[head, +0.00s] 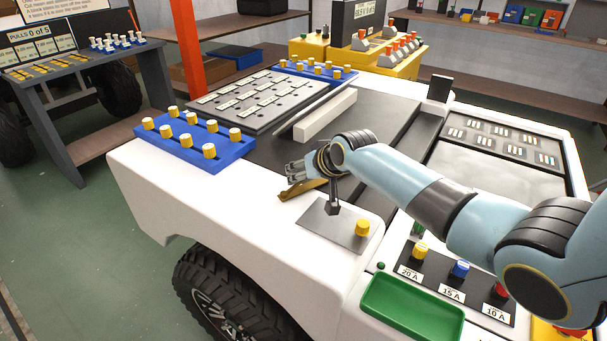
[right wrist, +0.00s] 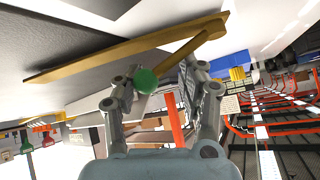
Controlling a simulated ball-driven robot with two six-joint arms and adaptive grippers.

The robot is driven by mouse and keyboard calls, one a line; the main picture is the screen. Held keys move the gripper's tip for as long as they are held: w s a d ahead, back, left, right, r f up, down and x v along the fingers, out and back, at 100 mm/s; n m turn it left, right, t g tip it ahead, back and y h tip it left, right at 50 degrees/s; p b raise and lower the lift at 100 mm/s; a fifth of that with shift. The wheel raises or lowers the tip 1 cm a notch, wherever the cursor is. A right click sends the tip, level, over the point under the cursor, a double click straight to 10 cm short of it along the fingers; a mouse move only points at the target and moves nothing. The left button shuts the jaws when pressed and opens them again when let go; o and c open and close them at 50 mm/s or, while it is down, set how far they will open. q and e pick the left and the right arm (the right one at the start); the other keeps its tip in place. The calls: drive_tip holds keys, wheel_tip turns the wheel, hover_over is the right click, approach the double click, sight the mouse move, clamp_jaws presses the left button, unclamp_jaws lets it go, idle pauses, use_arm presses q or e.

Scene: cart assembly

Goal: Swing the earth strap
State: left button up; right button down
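The earth strap appears as a brass-coloured flat bar (head: 303,189) on the cart's white edge, partly hidden behind my right gripper (head: 293,170). In the right wrist view a long brass bar (right wrist: 110,53) runs along the cart, and a shorter brass arm (right wrist: 185,53) meets it near its right end. A round green knob (right wrist: 147,80) sits at the arm's free end. My right gripper (right wrist: 160,88) is open, with the knob between its fingers, closer to the left one. A gap shows on the knob's right. Contact cannot be told. My left gripper is not in view.
A grey plate (head: 318,232) with a dark post (head: 333,203) and a yellow knob (head: 362,228) lies just below my right wrist. A blue block with yellow knobs (head: 190,142) stands to the left. A green tray (head: 410,308) and labelled fuses (head: 461,270) are at front right.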

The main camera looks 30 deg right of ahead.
drive_tip(key=shift+s+f, duration=0.25)
drive_tip(key=shift+f, duration=0.05)
drive_tip(key=shift+s, duration=0.1)
drive_tip(key=shift+w+r, duration=0.25)
idle(0.8)
drive_tip(key=c, duration=0.7)
unclamp_jaws()
drive_tip(key=shift+o, duration=0.2)
drive_tip(key=v, duration=1.2)
